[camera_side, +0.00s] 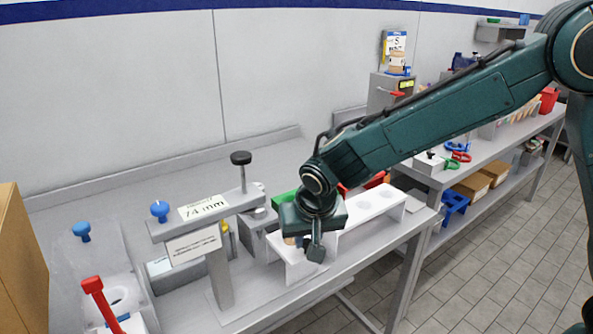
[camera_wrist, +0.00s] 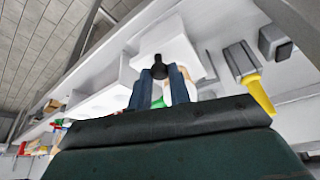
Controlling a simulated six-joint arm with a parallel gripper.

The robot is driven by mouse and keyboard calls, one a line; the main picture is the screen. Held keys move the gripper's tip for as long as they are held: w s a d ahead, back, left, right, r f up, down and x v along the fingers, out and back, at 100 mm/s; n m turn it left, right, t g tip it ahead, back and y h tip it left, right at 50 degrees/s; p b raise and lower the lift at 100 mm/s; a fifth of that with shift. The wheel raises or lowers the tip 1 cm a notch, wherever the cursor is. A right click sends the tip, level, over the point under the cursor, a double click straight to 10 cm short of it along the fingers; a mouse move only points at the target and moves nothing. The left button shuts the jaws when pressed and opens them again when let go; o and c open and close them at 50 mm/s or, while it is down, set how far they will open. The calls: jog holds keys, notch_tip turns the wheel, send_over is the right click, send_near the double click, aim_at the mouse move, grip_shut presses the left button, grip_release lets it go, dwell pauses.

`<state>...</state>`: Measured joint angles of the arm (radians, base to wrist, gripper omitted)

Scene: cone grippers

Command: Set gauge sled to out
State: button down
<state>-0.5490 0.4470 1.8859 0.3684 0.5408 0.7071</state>
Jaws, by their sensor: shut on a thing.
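My gripper (camera_wrist: 160,76) points down at the near end of a white rack with round holes, and its fingers are closed around a small dark knob (camera_wrist: 158,63). In the side view my gripper (camera_side: 316,246) hides most of what it holds. The gauge stand (camera_side: 222,275) is left of it, a grey post with a crossbar, a "14 mm" label (camera_side: 203,207) and a black-topped knob (camera_side: 240,158). I cannot tell for sure which part is the gauge sled, nor its position.
The white rack (camera_side: 372,203) runs back right from my gripper along the bench. Blue knobs (camera_side: 160,211) and a red handle (camera_side: 92,286) are at the left. A cardboard box (camera_side: 22,255) stands at the left edge. A second bench with bins (camera_side: 455,205) is at the right.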

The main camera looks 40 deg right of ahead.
jog(key=shift+w+d, duration=0.1)
jog(key=shift+d, duration=1.3)
jog(key=c, duration=1.3)
grip_release()
jog(key=shift+a+r, duration=0.1)
jog(key=shift+r, duration=0.05)
jog(key=shift+s+r, duration=0.2)
jog(key=shift+r, duration=0.05)
jog(key=v, duration=1.3)
jog(key=shift+s, duration=0.1)
